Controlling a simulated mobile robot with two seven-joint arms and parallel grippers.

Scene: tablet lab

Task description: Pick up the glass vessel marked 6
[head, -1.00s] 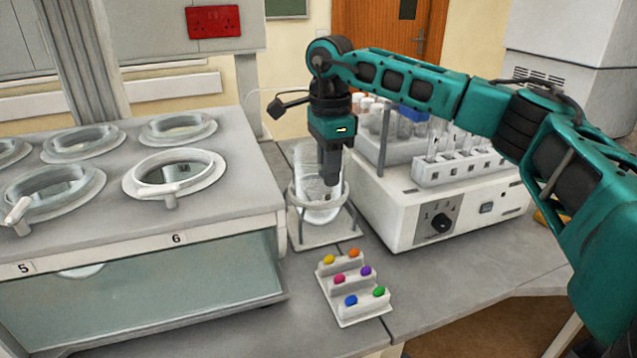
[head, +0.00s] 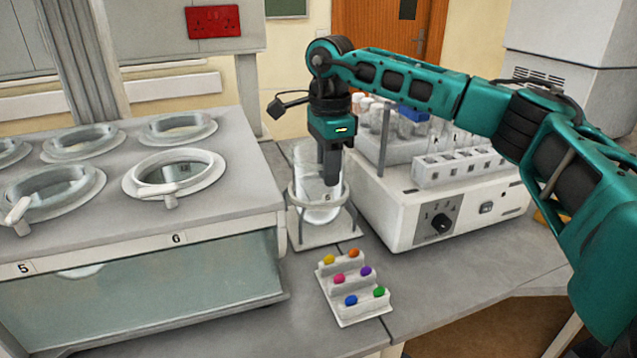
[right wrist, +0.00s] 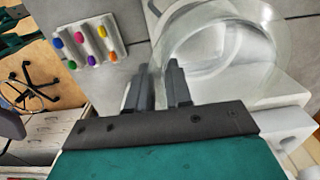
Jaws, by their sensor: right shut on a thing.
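The clear glass vessel (head: 308,170) stands upright in the ring of a small metal stand (head: 297,236) between the bath and the white instrument. A faint dark mark shows low on its front; I cannot read it surely as a 6. My right gripper (head: 331,180) points down at the vessel's right side and is shut on its wall near the rim. In the right wrist view the two fingers (right wrist: 160,80) are at the edge of the round glass vessel (right wrist: 225,50). The exact contact is hard to see. My left gripper is not in view.
The bath (head: 225,210) on the left has several round openings, with labels 5 and 6 on its front edge. The white instrument (head: 400,215) with racks of vials stands close on the right. A stepped holder (head: 362,311) with coloured tablets lies in front.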

